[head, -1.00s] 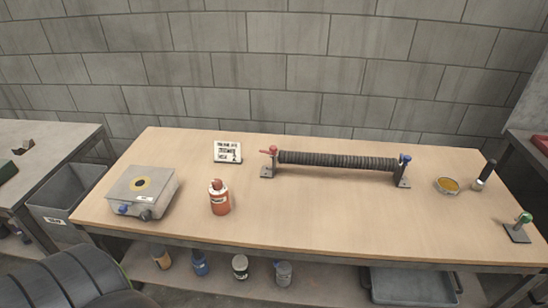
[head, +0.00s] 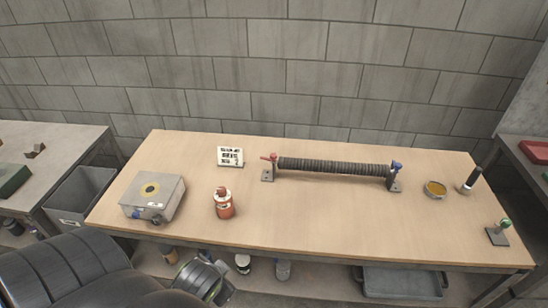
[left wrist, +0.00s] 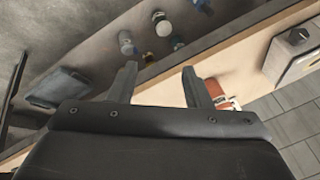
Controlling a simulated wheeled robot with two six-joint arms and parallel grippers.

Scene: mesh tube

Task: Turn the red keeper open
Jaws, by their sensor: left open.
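The red keeper (head: 269,157) sits on top of the left stand of the mesh tube, toward the back of the bench. The dark ribbed mesh tube (head: 335,166) lies level between two stands, with a blue keeper (head: 396,166) at its right end. My left arm comes in at the lower left of the head view, in front of the bench and well apart from the red keeper. My left gripper is open and empty in the left wrist view (left wrist: 160,80), with the bench edge beyond its fingers. My right gripper is not in view.
The bench front middle is clear.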

